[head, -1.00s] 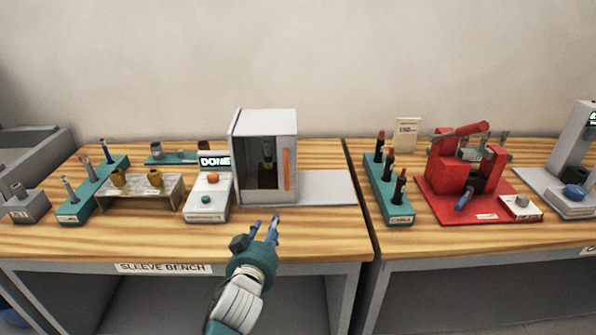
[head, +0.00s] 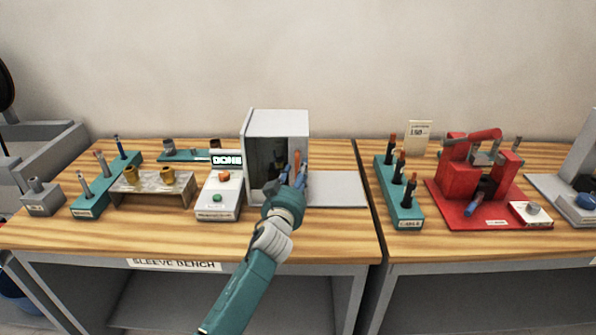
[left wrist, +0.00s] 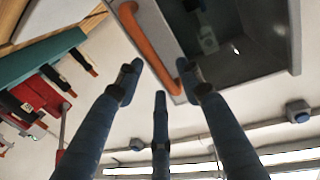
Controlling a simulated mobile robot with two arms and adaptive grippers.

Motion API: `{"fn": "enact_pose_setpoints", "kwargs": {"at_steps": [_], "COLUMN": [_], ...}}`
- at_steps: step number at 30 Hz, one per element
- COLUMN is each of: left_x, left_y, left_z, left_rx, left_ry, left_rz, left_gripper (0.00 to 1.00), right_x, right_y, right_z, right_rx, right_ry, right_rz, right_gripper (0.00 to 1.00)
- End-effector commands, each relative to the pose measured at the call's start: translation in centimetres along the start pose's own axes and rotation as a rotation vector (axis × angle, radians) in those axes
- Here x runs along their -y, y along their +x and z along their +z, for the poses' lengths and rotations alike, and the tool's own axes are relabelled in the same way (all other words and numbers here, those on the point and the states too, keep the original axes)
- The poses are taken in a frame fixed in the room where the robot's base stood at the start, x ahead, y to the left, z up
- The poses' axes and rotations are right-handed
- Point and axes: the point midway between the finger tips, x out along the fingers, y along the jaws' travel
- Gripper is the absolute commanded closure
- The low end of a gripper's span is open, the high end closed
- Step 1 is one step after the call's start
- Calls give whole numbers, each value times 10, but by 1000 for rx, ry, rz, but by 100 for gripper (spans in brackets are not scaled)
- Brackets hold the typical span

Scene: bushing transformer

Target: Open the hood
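The hood (head: 276,122) is a grey cabinet with a dark glass door and an upright orange handle (head: 297,163) on the door's right side. The door looks shut. My left gripper (head: 292,176) is in front of the door at the handle. In the left wrist view, its blue fingers are spread apart. The orange handle (left wrist: 150,42) runs down to between the fingertips (left wrist: 160,82). I cannot tell whether any finger touches it. The glass and what is inside are partly hidden by my gripper in the head view. My right gripper is not in view.
A control box (head: 220,196) with a screen reading "DONE" stands left of the hood. A grey plate (head: 337,189) lies to its right. A teal rack (head: 399,193) and a red fixture (head: 462,180) stand on the right bench. The bench front is clear.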

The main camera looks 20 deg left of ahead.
Motion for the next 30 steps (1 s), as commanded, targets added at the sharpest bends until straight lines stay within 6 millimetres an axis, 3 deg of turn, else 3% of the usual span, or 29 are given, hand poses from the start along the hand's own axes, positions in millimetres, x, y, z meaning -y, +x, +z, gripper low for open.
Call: {"fn": "enact_pose_setpoints", "kwargs": {"at_steps": [11, 15, 17, 30], "left_x": [0, 0, 0, -11], "left_y": [6, 6, 6, 7], "left_z": [0, 0, 0, 2], "left_rx": [0, 0, 0, 0], "left_ry": [-1, 0, 0, -4], "left_rz": [1, 1, 1, 2], "left_gripper": [63, 91, 100, 100], "right_x": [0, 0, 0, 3], "right_y": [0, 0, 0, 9], "right_z": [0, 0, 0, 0], "right_rx": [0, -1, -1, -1], "right_ry": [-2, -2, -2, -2], "right_rz": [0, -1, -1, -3], "right_gripper": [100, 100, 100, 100]}}
